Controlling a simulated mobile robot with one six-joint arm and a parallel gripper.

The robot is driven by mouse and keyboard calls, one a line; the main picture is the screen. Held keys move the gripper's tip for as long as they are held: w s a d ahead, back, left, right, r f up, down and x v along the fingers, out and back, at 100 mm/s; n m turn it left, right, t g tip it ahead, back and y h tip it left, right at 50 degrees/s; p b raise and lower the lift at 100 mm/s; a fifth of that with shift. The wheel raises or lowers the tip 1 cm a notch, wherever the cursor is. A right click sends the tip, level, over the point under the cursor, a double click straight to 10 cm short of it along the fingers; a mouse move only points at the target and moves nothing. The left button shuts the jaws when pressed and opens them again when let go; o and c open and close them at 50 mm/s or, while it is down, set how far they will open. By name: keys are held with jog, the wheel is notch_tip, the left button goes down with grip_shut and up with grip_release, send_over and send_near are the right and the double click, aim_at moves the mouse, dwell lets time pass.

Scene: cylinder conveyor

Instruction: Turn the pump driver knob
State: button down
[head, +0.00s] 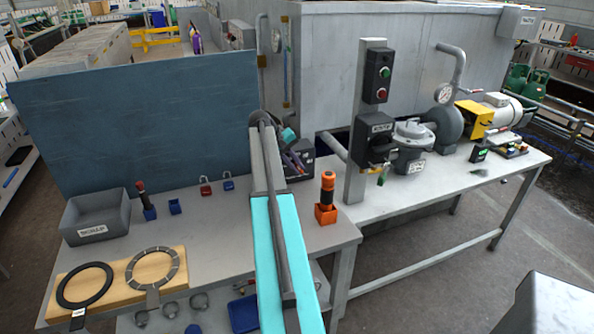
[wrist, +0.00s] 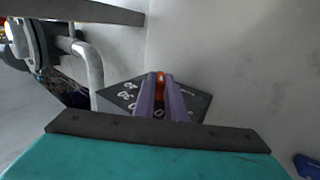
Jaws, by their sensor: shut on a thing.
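The pump driver knob (wrist: 160,79) shows as a small orange piece in the wrist view. It lies between the two purple fingers of my gripper (wrist: 160,92), which is shut on it. Around it is a dark dial plate (wrist: 119,93) with white numbers; the fingers cover part of the plate. In the head view, my gripper (head: 294,160) reaches a dark box (head: 304,167) at the back of the bench, right of the blue panel. The knob is hidden there by my arm and gripper.
A blue panel (head: 140,120) stands at the left. A grey post (head: 363,130) with a button box and a pump (head: 412,145) stand to the right. An orange-handled tool in an orange holder (head: 326,213) is right of my arm. The bench front holds rings on a wooden board (head: 115,300).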

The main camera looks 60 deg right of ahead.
jog(key=g+h+b, duration=0.1)
jog(key=b, duration=0.1)
jog(key=f+g+h+b, duration=0.1)
jog(key=h+b, duration=0.1)
jog(key=w+a+g+h+b, duration=0.1)
jog(key=b, duration=0.1)
jog(key=shift+f+h, duration=0.35)
jog(key=shift+h, duration=0.05)
jog(key=g+h+b, duration=0.2)
jog(key=shift+f+b, duration=0.15)
jog(key=shift+b, duration=0.2)
jog(key=shift+h+b, duration=0.35)
jog(key=shift+h, duration=0.05)
jog(key=shift+g, duration=0.4)
jog(key=c, duration=1.8)
grip_release()
jog(key=shift+w+a, duration=0.25)
jog(key=shift+a, duration=0.15)
jog(key=b+v, duration=0.2)
jog(key=v, duration=1.1)
